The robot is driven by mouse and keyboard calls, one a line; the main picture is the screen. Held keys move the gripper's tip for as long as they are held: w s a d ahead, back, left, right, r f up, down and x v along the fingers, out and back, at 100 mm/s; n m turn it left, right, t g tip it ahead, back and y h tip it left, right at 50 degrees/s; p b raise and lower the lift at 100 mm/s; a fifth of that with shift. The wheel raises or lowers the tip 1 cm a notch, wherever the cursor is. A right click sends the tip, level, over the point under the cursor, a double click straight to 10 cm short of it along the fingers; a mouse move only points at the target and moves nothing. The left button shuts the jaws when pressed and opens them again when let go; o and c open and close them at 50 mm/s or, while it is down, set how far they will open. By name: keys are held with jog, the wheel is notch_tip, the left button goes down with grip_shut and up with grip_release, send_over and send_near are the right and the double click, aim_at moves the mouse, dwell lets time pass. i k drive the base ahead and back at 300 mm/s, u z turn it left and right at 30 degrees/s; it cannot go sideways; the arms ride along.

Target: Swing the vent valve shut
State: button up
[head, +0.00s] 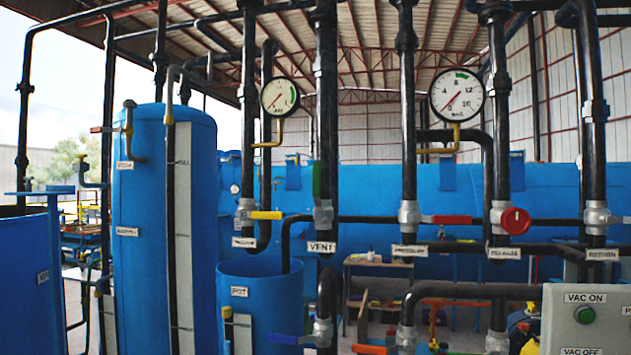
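The vent valve (323,215) is a silver-grey valve body on a black vertical pipe near the middle of the head view. A white "VENT" label (321,247) sits just below it. Its green handle (316,181) points up, in line with the pipe. My gripper is not in view, and nothing touches the handle.
A valve with a yellow handle (265,215) sits close left, its handle reaching toward the vent pipe. To the right are a red lever (452,219) and a red handwheel (515,221). A blue open pot (260,300) stands below left. A grey control box (590,318) is lower right.

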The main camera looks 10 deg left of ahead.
aim_at(317, 166)
jog(key=k, duration=1.2)
jog(key=u, duration=0.55)
jog(key=i, duration=0.6)
jog(key=u, duration=0.55)
jog(key=i, duration=0.85)
jog(key=z, duration=0.8)
jog(key=i, duration=0.85)
jog(key=z, duration=0.85)
